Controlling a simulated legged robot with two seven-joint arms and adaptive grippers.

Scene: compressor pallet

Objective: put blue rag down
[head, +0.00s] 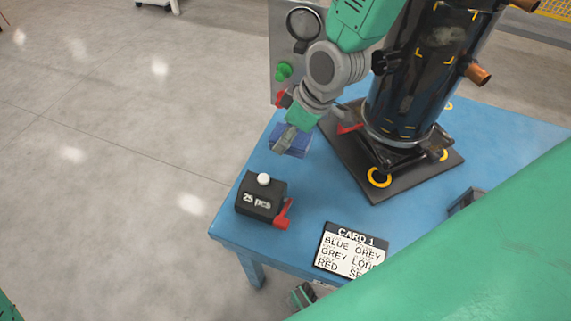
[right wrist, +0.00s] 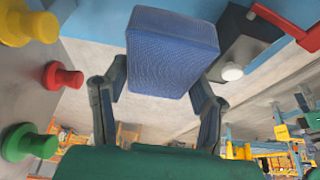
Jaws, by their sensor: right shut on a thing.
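The blue rag (head: 291,142) looks like a thick folded block with a woven face. My right gripper (head: 288,134) is shut on it. In the head view they are at the far left edge of the blue table (head: 225,226), left of the black cylinder. In the right wrist view the rag (right wrist: 170,60) sits between the two dark fingertips (right wrist: 160,88), with floor behind its lower part. I cannot tell exactly how high it is above the table. My left gripper is not in view.
The compressor cylinder (head: 415,90) rises from a dark base plate (head: 345,150). A grey panel (head: 284,50) has coloured buttons.

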